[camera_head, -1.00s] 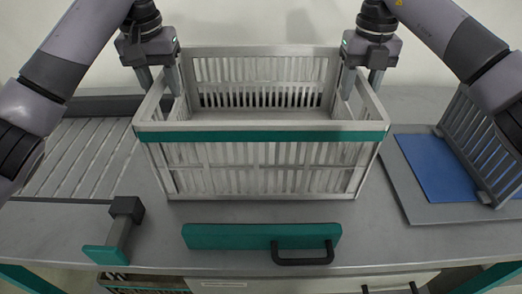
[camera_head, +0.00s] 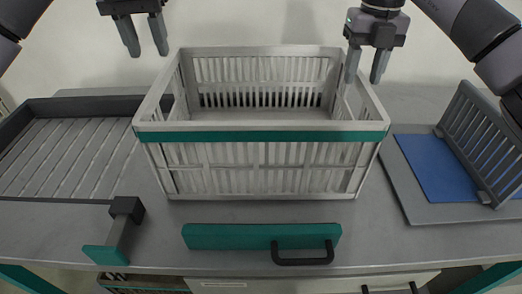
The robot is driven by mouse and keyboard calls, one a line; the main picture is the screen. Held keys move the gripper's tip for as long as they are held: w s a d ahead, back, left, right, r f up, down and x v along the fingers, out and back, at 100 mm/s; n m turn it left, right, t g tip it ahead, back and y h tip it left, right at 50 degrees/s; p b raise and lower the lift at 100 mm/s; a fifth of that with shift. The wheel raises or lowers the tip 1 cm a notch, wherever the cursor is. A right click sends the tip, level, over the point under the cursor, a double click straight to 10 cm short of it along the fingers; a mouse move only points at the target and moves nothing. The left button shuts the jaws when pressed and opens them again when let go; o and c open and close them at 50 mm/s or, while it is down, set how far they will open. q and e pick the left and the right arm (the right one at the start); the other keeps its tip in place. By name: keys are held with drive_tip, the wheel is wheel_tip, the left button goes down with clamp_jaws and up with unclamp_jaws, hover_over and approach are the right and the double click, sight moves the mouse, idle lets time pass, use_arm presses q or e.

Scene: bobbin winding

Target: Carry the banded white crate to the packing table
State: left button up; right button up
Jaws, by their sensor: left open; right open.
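The white slatted crate (camera_head: 250,182) with a teal band along its front rim stands upright on the grey table (camera_head: 90,235), in the middle of the head view. It looks empty. My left gripper (camera_head: 144,52) is open and empty, up and to the left of the crate's back left corner, apart from it. My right gripper (camera_head: 364,80) is open, at the crate's back right corner. Its left finger overlaps the rim in the picture; I cannot tell whether it touches. I cannot tell which surface is the packing table.
A ribbed dark-framed tray (camera_head: 62,155) lies left of the crate. A blue mat (camera_head: 433,166) on a grey board and a slatted rack (camera_head: 480,145) stand at the right. In front are a teal bar with a black handle (camera_head: 303,256) and a teal-ended lever (camera_head: 115,240).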

wheel_tip(320, 180, up, 8)
drive_tip(key=shift+r, duration=0.1)
idle(0.7)
